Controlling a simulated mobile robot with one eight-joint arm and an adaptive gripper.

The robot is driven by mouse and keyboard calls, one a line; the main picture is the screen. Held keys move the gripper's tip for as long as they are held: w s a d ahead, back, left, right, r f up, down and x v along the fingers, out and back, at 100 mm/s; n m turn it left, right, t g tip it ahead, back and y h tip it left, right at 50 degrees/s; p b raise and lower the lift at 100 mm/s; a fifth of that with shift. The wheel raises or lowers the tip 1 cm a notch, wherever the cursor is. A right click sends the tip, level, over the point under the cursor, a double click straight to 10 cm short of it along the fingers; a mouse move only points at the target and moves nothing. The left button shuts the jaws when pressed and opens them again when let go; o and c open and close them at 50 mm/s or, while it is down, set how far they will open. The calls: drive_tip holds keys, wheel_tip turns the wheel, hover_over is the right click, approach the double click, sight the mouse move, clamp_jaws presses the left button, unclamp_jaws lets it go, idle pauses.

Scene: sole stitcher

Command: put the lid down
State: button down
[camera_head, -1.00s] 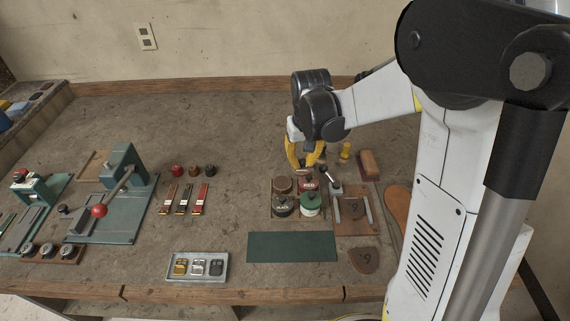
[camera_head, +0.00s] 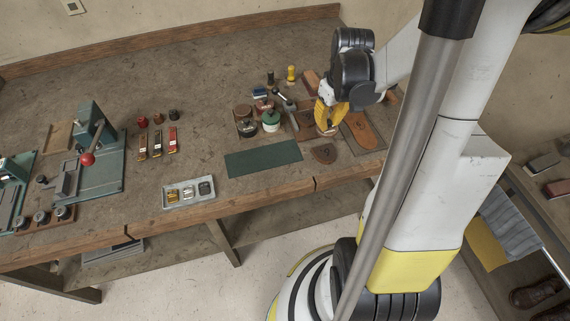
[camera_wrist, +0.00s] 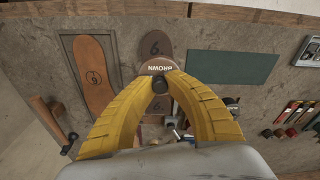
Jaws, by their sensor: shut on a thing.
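My gripper (camera_head: 328,124) is shut on the black knob of a round lid marked BROWN. The lid (camera_wrist: 157,66) shows below the yellow fingertips (camera_wrist: 160,84) in the wrist view, and as a light brown edge in the head view (camera_head: 328,131). It hangs over the right part of the bench, by a wooden board and a brown sole piece marked 6 (camera_wrist: 155,40). I cannot tell if the lid touches anything below. A group of round pots, with a black one (camera_head: 248,128) and a green one (camera_head: 271,121), stands left of my gripper.
A dark green mat (camera_head: 263,158) lies bare near the front edge. A long tan sole (camera_wrist: 95,73) lies on a board at the right. A small metal tray (camera_head: 188,193) and a green press with a red knob (camera_head: 88,159) stand further left.

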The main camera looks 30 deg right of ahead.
drive_tip(key=b, duration=0.4)
hover_over(287, 151)
wheel_tip(287, 151, down, 7)
drive_tip(key=shift+f, duration=0.15)
drive_tip(key=shift+s+f+b, duration=0.1)
drive_tip(key=shift+f+b, duration=0.65)
drive_tip(key=shift+f, duration=1.2)
drive_tip(key=shift+f, duration=0.15)
drive_tip(key=c, duration=1.6)
unclamp_jaws()
drive_tip(key=shift+c, duration=0.2)
drive_tip(key=shift+o, duration=1.1)
